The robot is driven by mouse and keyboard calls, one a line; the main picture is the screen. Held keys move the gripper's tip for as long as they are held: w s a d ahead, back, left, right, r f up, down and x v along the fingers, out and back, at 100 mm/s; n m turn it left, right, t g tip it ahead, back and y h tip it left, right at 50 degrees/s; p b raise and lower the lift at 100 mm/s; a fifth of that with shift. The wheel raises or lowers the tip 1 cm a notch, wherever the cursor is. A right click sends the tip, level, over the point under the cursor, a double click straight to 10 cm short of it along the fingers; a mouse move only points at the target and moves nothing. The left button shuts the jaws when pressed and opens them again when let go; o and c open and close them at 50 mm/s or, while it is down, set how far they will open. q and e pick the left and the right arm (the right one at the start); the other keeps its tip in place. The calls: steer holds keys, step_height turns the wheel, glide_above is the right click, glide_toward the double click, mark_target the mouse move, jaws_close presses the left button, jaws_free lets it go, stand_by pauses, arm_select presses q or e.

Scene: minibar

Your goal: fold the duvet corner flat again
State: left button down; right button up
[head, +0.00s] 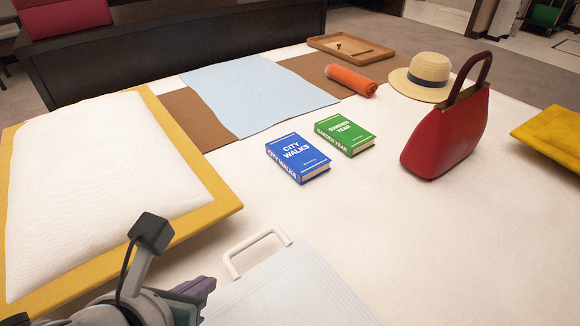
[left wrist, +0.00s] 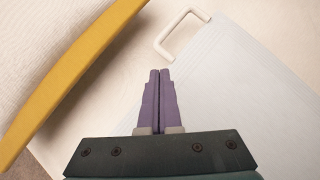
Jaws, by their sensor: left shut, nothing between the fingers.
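The panel (left wrist: 240,80) and handle (left wrist: 181,36) also show in the left wrist view. My left gripper (head: 207,287) is shut and empty, just left of the panel's edge. In the left wrist view its purple fingers (left wrist: 159,76) point toward the handle, apart from it.
A white pillow with a yellow border (head: 190,222) lies close on the left. A blue book (head: 297,158), a green book (head: 345,137) and a red handbag (head: 447,133) are farther off. A straw hat (head: 422,78), rolled orange towel (head: 351,80) and tray (head: 350,46) lie beyond.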

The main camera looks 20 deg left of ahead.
arm_select(q)
steer(key=shift+w+a+f, duration=0.15)
steer(key=shift+w+f, duration=0.05)
steer(key=shift+f, duration=0.25)
steer(key=b+x, duration=0.1)
steer(key=x, duration=0.1)
steer(key=b+x, duration=0.2)
steer(key=x, duration=0.1)
steer(key=b+x, duration=0.2)
steer(key=x, duration=0.1)
steer(key=shift+a, duration=0.35)
steer(key=shift+w+f+b, duration=0.25)
steer(key=shift+f+b, duration=0.05)
steer(key=shift+b, duration=0.1)
steer(key=shift+r, duration=0.15)
